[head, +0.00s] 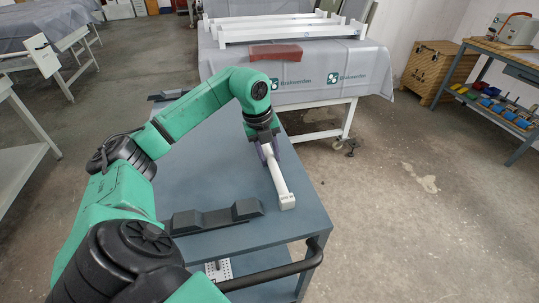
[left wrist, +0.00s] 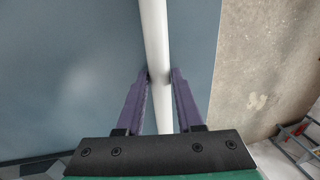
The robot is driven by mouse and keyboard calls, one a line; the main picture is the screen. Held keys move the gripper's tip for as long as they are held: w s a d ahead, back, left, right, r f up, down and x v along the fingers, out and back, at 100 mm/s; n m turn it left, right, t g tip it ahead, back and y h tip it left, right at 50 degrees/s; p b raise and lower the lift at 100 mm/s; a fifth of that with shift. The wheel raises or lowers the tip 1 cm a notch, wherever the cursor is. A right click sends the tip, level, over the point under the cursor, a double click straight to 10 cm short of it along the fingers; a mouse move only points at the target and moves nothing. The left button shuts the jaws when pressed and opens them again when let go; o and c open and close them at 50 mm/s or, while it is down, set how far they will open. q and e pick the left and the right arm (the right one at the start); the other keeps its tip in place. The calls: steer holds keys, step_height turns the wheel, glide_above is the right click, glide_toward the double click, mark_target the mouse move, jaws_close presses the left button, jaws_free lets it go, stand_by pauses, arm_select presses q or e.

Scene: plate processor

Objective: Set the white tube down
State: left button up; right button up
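The white tube (head: 279,180) is long and thin and lies over the right side of the blue-grey cart top (head: 220,168), its near end close to the cart's right edge. My left gripper (head: 268,150) reaches down over the tube from above. In the left wrist view the white tube (left wrist: 154,35) runs between the two purple fingers of my left gripper (left wrist: 161,74). Both fingertips appear to touch its sides, so the gripper is shut on it. I cannot tell whether the tube touches the cart top. My right gripper is not in view.
A dark grey holder (head: 213,217) lies on the cart's near part, and another dark piece (head: 170,95) at its far edge. A cloth-covered table (head: 300,90) with white beams and a red block (head: 275,52) stands behind. The cart top's middle is clear.

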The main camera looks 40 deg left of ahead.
arm_select(q)
step_height(320, 180, up, 12)
steer(key=s+a+p, duration=0.1)
steer(key=s, duration=0.1)
steer(key=shift+a, duration=0.15)
steer(key=shift+f, duration=0.1)
stand_by(0.6)
